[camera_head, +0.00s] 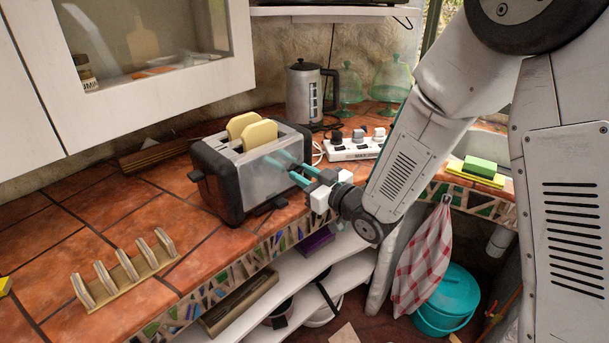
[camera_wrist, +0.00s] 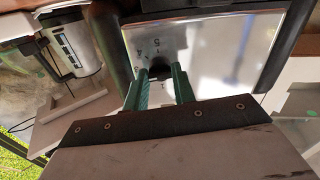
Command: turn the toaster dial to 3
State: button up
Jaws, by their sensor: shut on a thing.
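The toaster (camera_head: 262,180) stands on the tiled counter, with a shiny metal side, black ends and two slices of bread (camera_head: 252,130) in its slots. In the wrist view its metal side (camera_wrist: 215,50) fills the upper middle. The dial (camera_wrist: 159,71) is a dark knob on that side, with small printed numbers above it, among them a 5 and a 4. My gripper (camera_head: 298,172) reaches the toaster's side from the right. Its green fingers (camera_wrist: 160,75) are shut on the dial, one on each side. The fingers hide part of the dial, and its pointer cannot be read.
A power strip (camera_head: 352,149) with plugs and a kettle (camera_head: 306,92) stand behind the toaster. Glass domes (camera_head: 391,78) are at the back. A wooden rack (camera_head: 124,270) stands at the front left. A green and yellow sponge stack (camera_head: 480,168) lies at right. Open tile lies left of the toaster.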

jog(key=shift+m, duration=0.6)
jog(key=o, duration=1)
jog(key=shift+d, duration=0.1)
jog(key=v, duration=0.7)
jog(key=shift+s+d, duration=0.25)
jog(key=shift+s, duration=0.05)
